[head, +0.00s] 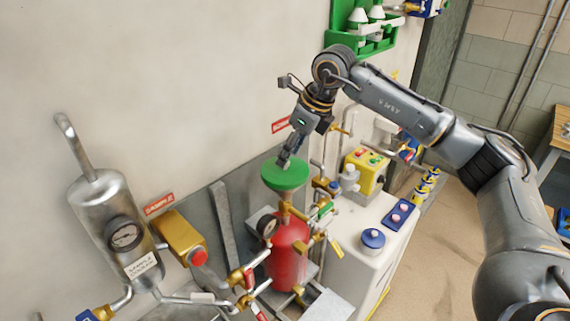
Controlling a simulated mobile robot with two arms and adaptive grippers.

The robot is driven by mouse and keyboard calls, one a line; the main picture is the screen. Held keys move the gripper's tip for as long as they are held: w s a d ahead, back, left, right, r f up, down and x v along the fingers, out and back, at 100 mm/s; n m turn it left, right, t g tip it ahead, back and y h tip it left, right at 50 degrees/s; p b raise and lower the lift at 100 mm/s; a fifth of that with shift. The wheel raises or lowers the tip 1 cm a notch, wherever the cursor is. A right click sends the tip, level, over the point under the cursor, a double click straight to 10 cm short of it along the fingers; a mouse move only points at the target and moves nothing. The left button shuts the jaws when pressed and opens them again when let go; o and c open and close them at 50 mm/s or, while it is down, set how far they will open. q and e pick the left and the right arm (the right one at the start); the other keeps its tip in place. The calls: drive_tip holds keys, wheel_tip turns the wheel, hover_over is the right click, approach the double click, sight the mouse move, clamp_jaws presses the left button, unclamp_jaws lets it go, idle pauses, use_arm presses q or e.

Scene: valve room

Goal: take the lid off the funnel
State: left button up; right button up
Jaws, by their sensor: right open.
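The funnel (285,195) stands upright above the red cylinder, near the middle of the head view. A green round lid (288,176) covers its top. My right gripper (284,160) points down over the lid, its fingertips at or just above the lid's middle. It is open; whether the fingers touch the lid or a knob on it cannot be told, since the fingers hide that spot. My left gripper is not in view.
A red cylinder (287,250) with a gauge and brass valves is below the funnel. A white cabinet (352,235) with a blue knob (373,239) and a yellow button box (364,170) stand to the right. A steel sample cooler (112,225) hangs at left. A green rack (375,40) is above.

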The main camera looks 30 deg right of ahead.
drive_tip(key=shift+x, duration=1)
drive_tip(key=shift+w+f, duration=0.15)
drive_tip(key=shift+f, duration=0.05)
clamp_jaws()
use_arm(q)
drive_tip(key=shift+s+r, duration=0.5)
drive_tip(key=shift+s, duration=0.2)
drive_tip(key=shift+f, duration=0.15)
use_arm(e)
drive_tip(key=shift+r, duration=0.15)
